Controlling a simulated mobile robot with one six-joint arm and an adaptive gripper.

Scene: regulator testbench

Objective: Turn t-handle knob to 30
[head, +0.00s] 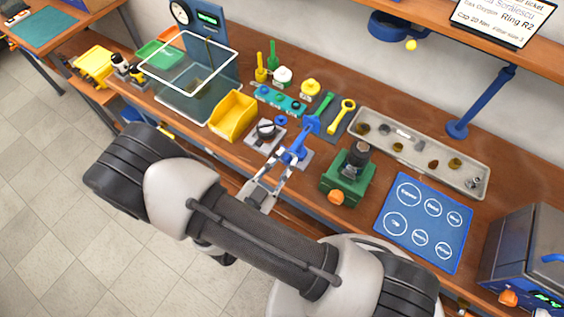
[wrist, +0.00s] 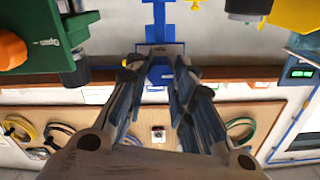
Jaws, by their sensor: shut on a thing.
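The blue t-handle knob (head: 301,143) stands on a grey mounting plate in the middle of the bench. My gripper (head: 288,163) reaches it from the front edge, and its fingers are shut on the blue knob. In the wrist view the blue knob (wrist: 159,72) sits between the two fingertips of my gripper (wrist: 157,78). I cannot read a scale or a 30 mark at the knob, and its angle is unclear. A small digital display (head: 208,18) and a round dial gauge (head: 180,12) are at the back left, too small to read.
A green fixture (head: 346,180) with an orange knob stands close on the right. A blue mat (head: 425,220) and a metal tray (head: 475,165) lie further right.

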